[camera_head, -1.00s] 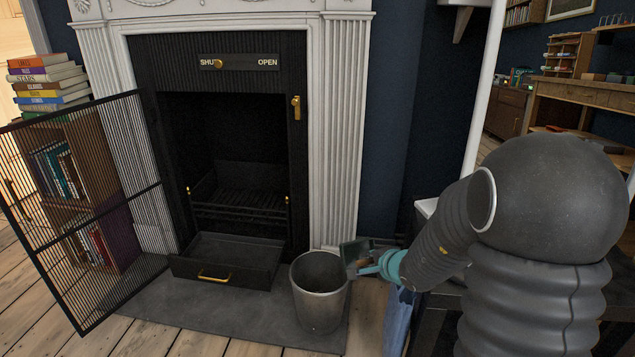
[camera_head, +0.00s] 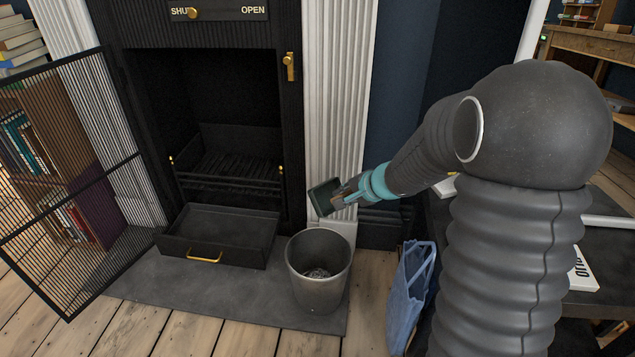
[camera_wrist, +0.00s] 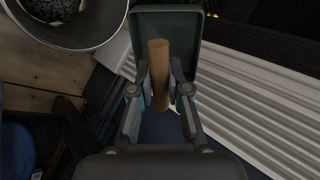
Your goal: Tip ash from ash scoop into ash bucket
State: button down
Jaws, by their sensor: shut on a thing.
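The ash bucket (camera_head: 318,289) is a grey metal pail on the hearth, with a heap of grey ash (camera_head: 318,273) inside at the bottom. My gripper (camera_head: 341,200) is shut on the ash scoop (camera_head: 322,197), a dark green pan held tilted above the bucket's back right rim and apart from it. In the wrist view my fingers (camera_wrist: 160,88) close around the scoop's brown wooden handle (camera_wrist: 158,70). The scoop's pan (camera_wrist: 186,25) lies beyond the handle, and the bucket's rim (camera_wrist: 112,38) and ash show at upper left. I see no ash on the visible part of the pan.
The open ash drawer (camera_head: 220,236) sits left of the bucket, before the fireplace grate (camera_head: 228,180). A mesh fire screen (camera_head: 70,170) stands far left. A white fluted pillar (camera_head: 340,110) is behind the scoop. A blue bag (camera_head: 408,290) stands on the floor right of the bucket.

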jog(key=s+a+r+n+g+h, duration=0.1)
jog(key=s+a+n+g, duration=0.1)
jog(key=a+n+g, duration=0.35)
jog(key=s+a+r+n+g+h, duration=0.25)
jog(key=a+n, duration=0.35)
jog(key=n, duration=0.4)
jog(key=shift+w+d+r+n+t+h+p, duration=0.3)
jog(key=shift+d+n, duration=0.5)
jog(key=shift+n, duration=0.8)
jog(key=shift+w+d+r+n+t+h+p, duration=0.1)
jog(key=shift+w+d+r+n+t+h, duration=0.45)
jog(key=shift+n, duration=1.1)
jog(key=shift+w+d+r+n+t+h+p, duration=0.2)
jog(key=shift+d+r+n+t+h, duration=0.3)
jog(key=shift+d+n, duration=0.8)
jog(key=shift+a+n, duration=0.25)
jog(key=shift+n, duration=0.05)
